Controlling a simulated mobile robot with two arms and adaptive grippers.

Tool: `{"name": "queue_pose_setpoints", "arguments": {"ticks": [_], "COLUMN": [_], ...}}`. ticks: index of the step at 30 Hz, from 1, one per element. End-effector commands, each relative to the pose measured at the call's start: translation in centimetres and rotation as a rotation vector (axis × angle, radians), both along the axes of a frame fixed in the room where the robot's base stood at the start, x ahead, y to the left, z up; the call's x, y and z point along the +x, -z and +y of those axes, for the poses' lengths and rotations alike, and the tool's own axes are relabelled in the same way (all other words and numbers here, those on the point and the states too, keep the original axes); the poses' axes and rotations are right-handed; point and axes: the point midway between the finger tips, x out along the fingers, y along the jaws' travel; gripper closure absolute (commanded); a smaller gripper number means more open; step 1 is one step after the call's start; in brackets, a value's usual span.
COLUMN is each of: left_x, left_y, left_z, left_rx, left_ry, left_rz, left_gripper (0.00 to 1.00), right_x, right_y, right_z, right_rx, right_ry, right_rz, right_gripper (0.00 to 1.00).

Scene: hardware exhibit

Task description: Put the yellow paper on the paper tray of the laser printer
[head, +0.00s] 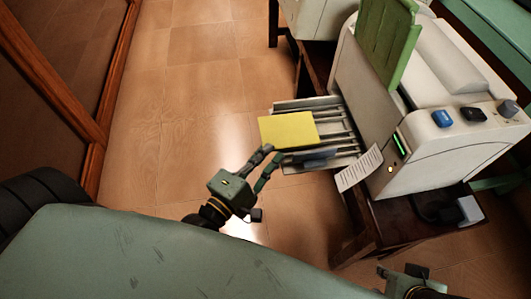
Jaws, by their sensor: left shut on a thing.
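The yellow paper (288,130) is a flat sheet over the left part of the slatted paper tray (340,162). The tray sticks out from the left side of the white laser printer (427,150). My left gripper (275,155) is at the paper's near edge, with its fingers shut on it. I cannot tell whether the paper rests on the slats or is just above them. My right gripper (412,280) is partly in view at the bottom right, away from the paper; its finger state is unclear.
The printer stands on a dark wooden table (378,225). A white printed sheet (359,169) hangs at its near side. A green panel (388,40) rises from the printer's top. Blue, black and grey small items (442,118) sit on it. The tiled floor (190,100) to the left is clear.

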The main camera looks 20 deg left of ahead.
Motion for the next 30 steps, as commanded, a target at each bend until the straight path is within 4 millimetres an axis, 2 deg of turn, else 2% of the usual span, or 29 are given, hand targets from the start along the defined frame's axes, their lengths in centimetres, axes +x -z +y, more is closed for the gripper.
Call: {"name": "queue_pose_setpoints", "arguments": {"ticks": [9, 18, 19, 25, 30], "left_x": [-0.12, -0.21, -0.22, -0.16, -0.13], "left_y": [1.17, 1.37, 1.38, 1.19, 1.06], "left_z": [-0.07, -0.12, -0.12, -0.12, -0.14], "left_rx": [0.003, 0.002, 0.002, 0.001, 0.001], "left_ry": [0.003, 0.004, 0.005, 0.004, 0.004], "left_rz": [0.011, 0.015, 0.016, 0.011, 0.009], "left_gripper": [1.00, 1.00, 0.90, 0.72, 0.71], "right_x": [0.00, 0.01, 0.00, 0.01, 0.01], "right_y": [0.53, 0.55, 0.56, 0.53, 0.52], "right_z": [-0.01, -0.02, -0.02, -0.02, -0.02], "right_rx": [0.000, 0.000, 0.000, 0.000, 0.000], "right_ry": [0.000, 0.000, 0.000, 0.000, 0.000], "right_rz": [0.000, 0.000, 0.000, 0.000, 0.000], "right_gripper": [0.75, 0.75, 0.75, 0.75, 0.75]}}
